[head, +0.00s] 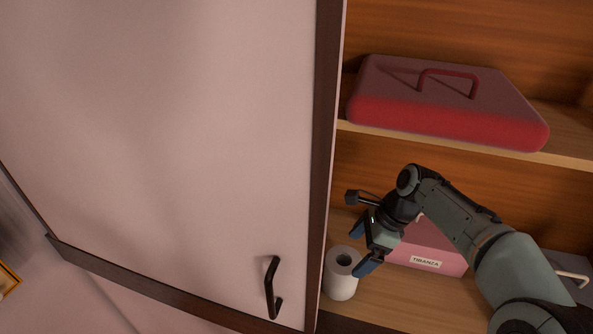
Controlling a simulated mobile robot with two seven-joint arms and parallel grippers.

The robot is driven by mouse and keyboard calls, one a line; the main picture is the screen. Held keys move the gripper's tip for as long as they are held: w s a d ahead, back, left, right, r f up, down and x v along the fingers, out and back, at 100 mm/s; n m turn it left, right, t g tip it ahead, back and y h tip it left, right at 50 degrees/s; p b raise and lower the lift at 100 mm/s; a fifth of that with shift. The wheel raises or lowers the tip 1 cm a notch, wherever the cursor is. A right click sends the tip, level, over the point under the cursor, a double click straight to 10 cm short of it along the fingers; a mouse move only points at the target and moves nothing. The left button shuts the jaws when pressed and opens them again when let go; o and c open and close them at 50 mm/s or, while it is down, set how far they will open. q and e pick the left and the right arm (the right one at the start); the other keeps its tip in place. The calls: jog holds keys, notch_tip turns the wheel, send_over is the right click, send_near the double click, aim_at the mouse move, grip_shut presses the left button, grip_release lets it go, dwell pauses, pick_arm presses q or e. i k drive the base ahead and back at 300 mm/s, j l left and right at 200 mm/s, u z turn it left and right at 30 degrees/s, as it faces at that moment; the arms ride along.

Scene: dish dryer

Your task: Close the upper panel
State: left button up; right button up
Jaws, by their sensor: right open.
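A large pale panel (170,150) with a dark brown frame fills the left of the head view. It stands swung open, leaving the wooden shelves to its right exposed. A black handle (271,288) sits near its lower right corner. My right gripper (362,255) is open and empty in front of the lower shelf, to the right of the panel's edge and apart from the handle. It partly covers a pink box. My left gripper is not in view.
A red case (440,112) lies on the upper shelf (560,135).

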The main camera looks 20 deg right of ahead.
aim_at(187, 146)
jog(key=k, duration=1)
